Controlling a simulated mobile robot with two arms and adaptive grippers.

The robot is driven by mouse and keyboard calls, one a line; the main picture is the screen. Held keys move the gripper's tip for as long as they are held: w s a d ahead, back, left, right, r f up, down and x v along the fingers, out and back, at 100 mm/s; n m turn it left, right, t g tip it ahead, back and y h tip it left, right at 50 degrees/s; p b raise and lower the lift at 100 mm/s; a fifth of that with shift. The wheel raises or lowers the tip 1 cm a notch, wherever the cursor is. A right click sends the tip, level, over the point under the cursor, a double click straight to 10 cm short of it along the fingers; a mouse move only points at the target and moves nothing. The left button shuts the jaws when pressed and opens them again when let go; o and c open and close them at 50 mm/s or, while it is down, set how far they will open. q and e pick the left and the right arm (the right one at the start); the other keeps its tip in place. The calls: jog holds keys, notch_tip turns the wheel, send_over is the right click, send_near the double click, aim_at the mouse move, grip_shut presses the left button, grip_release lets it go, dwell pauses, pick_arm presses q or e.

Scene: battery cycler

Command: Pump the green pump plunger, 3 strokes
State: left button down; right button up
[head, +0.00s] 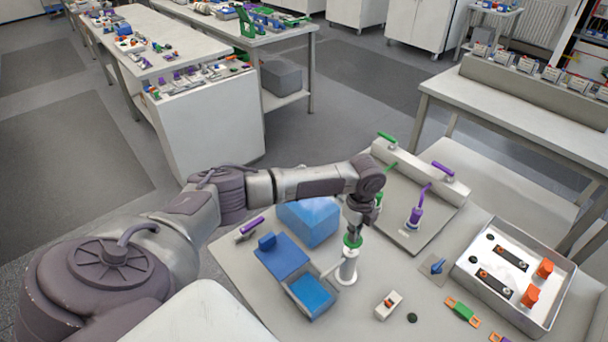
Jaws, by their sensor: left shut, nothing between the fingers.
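The pump has a white upright cylinder (347,266) on a round white base, with a green plunger top (352,241). It stands on the light table beside an open blue tray (312,290). My left gripper (354,229) is shut and empty, pointing down right over the green plunger top. Its fingertips are at or just above the green top; I cannot tell whether they touch. The gripper partly hides the top. My right gripper is not in view.
A blue box (310,220) stands behind the tray. A grey panel with a purple fixture (415,217) lies behind the pump. A metal bin (462,262) with orange parts is at the right. A small white block (388,305) sits in front right of the pump.

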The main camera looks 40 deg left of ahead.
pick_arm(q)
jog(key=shift+f+b, duration=0.75)
jog(key=shift+f, duration=0.75)
jog(key=shift+r+p, duration=2.45)
jog(key=shift+r, duration=0.1)
jog(key=shift+r+p, duration=0.6)
jog(key=shift+r, duration=2.35)
